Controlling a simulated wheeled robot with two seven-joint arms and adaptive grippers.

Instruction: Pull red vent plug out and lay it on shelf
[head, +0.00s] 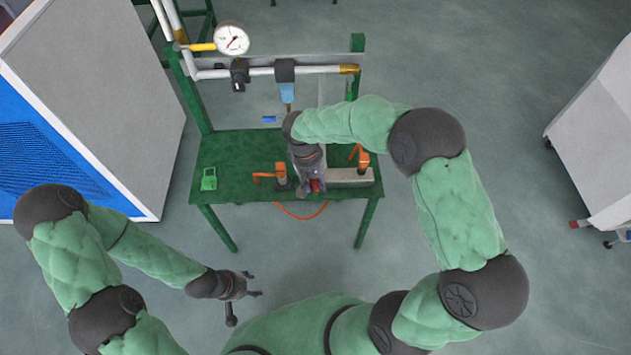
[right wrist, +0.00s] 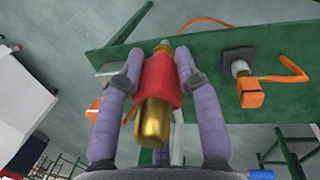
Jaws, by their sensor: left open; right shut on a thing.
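The red vent plug (right wrist: 157,82) has a red middle and brass ends. In the right wrist view it lies between the two fingers of my right gripper (head: 313,184), which is shut on it. In the head view only a small red bit shows at the fingertips, over the front of the green shelf (head: 232,160). The shelf also shows behind the plug in the right wrist view (right wrist: 215,55). I cannot tell whether the plug touches the shelf. My left gripper (head: 254,284) is open and empty, in front of the shelf and to its left.
Orange-handled valves (head: 281,174) stand on the shelf on both sides of my right gripper. A grey block (head: 350,175) is at the right. A small green item (head: 209,180) stands at the left. Pipes with a gauge (head: 231,39) run behind. The shelf's left part has bare room.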

